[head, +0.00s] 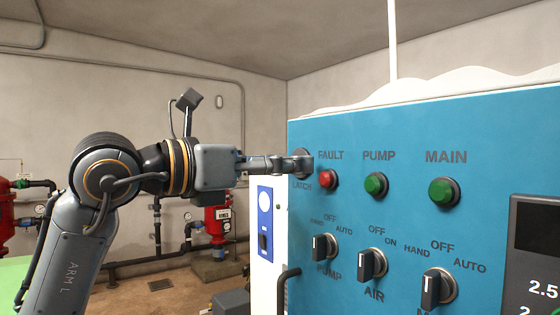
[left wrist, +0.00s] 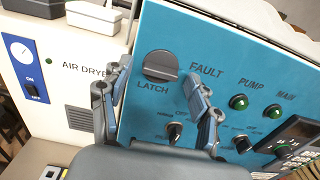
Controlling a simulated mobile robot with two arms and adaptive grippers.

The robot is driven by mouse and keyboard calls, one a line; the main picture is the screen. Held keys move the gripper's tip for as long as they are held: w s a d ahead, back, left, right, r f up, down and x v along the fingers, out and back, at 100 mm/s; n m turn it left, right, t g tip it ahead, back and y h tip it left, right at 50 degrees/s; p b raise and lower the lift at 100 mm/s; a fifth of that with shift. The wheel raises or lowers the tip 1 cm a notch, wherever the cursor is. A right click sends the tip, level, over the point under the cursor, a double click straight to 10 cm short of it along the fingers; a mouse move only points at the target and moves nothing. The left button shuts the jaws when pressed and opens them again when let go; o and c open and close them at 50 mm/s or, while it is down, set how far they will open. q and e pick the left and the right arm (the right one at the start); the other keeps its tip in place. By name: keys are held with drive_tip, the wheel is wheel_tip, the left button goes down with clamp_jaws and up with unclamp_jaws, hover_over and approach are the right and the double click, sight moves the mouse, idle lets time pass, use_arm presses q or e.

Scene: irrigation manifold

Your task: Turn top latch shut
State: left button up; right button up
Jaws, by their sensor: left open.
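The top latch (left wrist: 162,67) is a round grey knob with a raised bar, at the upper left of the blue panel (left wrist: 190,25), above the word LATCH. In the left wrist view the bar lies roughly level, along the label. In the head view the latch (head: 303,153) is mostly hidden behind my left gripper (head: 300,165). I cannot tell whether a finger touches the panel. My right gripper is out of view.
Right of the latch are a red FAULT lamp (head: 328,180) and green PUMP (head: 375,184) and MAIN (head: 443,192) lamps. Several selector knobs (head: 372,264) sit below. A black handle (head: 284,285) is on the panel's left edge. The white air dryer (left wrist: 70,75) stands left of the panel.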

use_arm(q)
drive_tip(key=c, duration=1.2)
drive_tip(key=shift+o, duration=0.2)
drive_tip(key=shift+m, duration=0.3)
drive_tip(key=m+b, duration=0.4)
drive_tip(key=m, duration=1.3)
drive_tip(key=shift+b, duration=0.4)
drive_tip(key=shift+m, duration=0.3)
drive_tip(key=o, duration=1.2)
drive_tip(key=shift+c, duration=0.2)
